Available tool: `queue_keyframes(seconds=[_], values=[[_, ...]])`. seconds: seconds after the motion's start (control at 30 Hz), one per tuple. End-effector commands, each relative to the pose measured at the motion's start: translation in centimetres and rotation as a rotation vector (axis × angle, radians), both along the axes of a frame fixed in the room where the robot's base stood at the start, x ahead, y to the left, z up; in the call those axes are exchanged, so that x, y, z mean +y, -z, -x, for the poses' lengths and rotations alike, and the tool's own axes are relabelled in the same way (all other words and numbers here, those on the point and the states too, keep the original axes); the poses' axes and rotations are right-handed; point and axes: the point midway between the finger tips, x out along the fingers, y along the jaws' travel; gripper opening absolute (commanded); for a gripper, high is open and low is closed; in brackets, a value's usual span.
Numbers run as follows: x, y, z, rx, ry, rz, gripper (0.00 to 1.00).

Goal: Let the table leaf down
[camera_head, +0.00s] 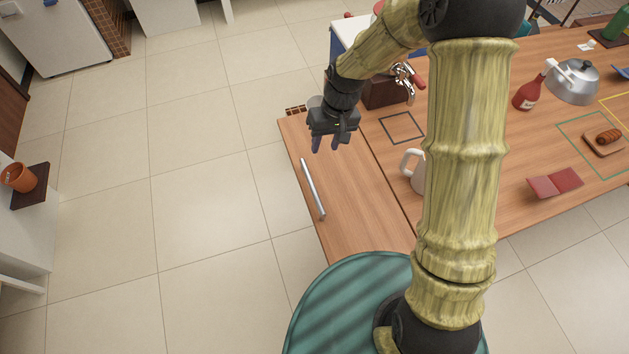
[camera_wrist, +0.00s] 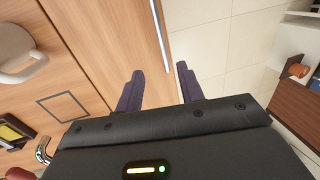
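The table leaf (camera_head: 350,205) is a wooden panel at the left end of the table, level with the tabletop, with a dark seam between them. A silver bar handle (camera_head: 312,188) runs along its outer edge. In the wrist view, the leaf (camera_wrist: 115,35) and the handle (camera_wrist: 160,35) show ahead of the fingers. My gripper (camera_head: 325,145) is above the far part of the leaf, beyond the handle's far end. In the wrist view, my gripper (camera_wrist: 160,85) has its two dark fingers apart with nothing between them. It is not touching the handle.
A white mug (camera_head: 411,172) stands on the table just right of the seam. The tiled floor (camera_head: 200,190) left of the leaf is clear.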

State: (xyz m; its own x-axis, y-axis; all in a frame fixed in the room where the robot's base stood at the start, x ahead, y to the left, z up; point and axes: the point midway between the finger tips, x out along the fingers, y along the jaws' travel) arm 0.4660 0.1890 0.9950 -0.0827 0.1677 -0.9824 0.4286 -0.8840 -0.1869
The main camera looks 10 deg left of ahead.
Motion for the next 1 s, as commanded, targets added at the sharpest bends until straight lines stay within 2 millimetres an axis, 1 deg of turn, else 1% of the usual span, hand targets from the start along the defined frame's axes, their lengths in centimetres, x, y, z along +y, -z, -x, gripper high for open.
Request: queue_keyframes(seconds=[0.2,0.37,0.47,1.0], values=[[-0.1,0.1,0.0,0.0,0.002,0.001,0.38],[0.5,1.3,0.3,0.002,-0.006,0.001,0.38],[0.8,2.6,0.5,0.003,-0.008,0.002,0.38],[1.7,11.3,1.0,0.002,0.004,0.002,0.38]])
